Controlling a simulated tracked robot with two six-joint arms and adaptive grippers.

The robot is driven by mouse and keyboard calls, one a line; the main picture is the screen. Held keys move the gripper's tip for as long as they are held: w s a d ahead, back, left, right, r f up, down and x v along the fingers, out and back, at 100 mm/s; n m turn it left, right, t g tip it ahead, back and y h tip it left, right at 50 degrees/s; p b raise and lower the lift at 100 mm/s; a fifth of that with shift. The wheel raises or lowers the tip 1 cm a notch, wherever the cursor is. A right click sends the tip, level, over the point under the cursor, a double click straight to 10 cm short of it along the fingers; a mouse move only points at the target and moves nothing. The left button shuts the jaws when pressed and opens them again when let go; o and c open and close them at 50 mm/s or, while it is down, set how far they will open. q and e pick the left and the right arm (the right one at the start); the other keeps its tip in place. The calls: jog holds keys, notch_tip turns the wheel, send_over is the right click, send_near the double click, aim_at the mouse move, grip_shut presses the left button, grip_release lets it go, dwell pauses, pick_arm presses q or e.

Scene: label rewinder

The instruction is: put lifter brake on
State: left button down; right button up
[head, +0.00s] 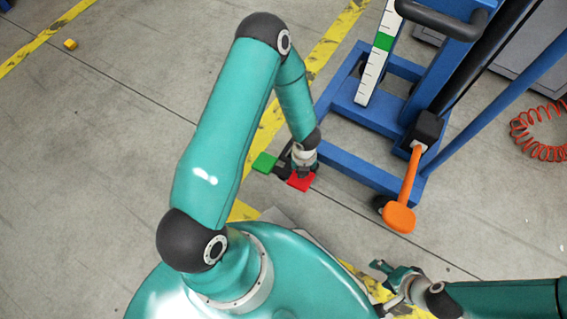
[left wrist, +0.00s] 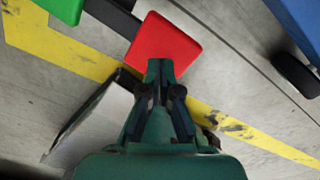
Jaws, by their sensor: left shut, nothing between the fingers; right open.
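The lifter's brake shows as a red pad (head: 300,182) and a green pad (head: 264,163), joined by a dark bar, low at the near left end of the blue lifter (head: 352,172). In the left wrist view the red pad (left wrist: 165,46) lies just beyond my fingertips and the green pad (left wrist: 62,8) is at the top left. My left gripper (head: 303,171) is shut and empty, right at the red pad; its tips (left wrist: 160,68) overlap the pad's near edge. I cannot tell whether they touch. My right gripper (head: 388,277) is open and empty, low over the floor.
An orange handle (head: 401,212) hangs from a black block on the lifter, right of my left gripper. A caster (left wrist: 296,75) shows at the right in the left wrist view. An orange coiled hose (head: 530,128) lies far right. Floor at left is clear except a small yellow block (head: 70,44).

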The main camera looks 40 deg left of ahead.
pick_arm(q)
jog(key=shift+f, duration=0.1)
jog(key=shift+f+b, duration=2.55)
jog(key=shift+b, duration=0.2)
jog(key=shift+r, duration=0.2)
notch_tip(320, 180, up, 9)
jog(key=p, duration=0.7)
jog(key=shift+p, duration=0.4)
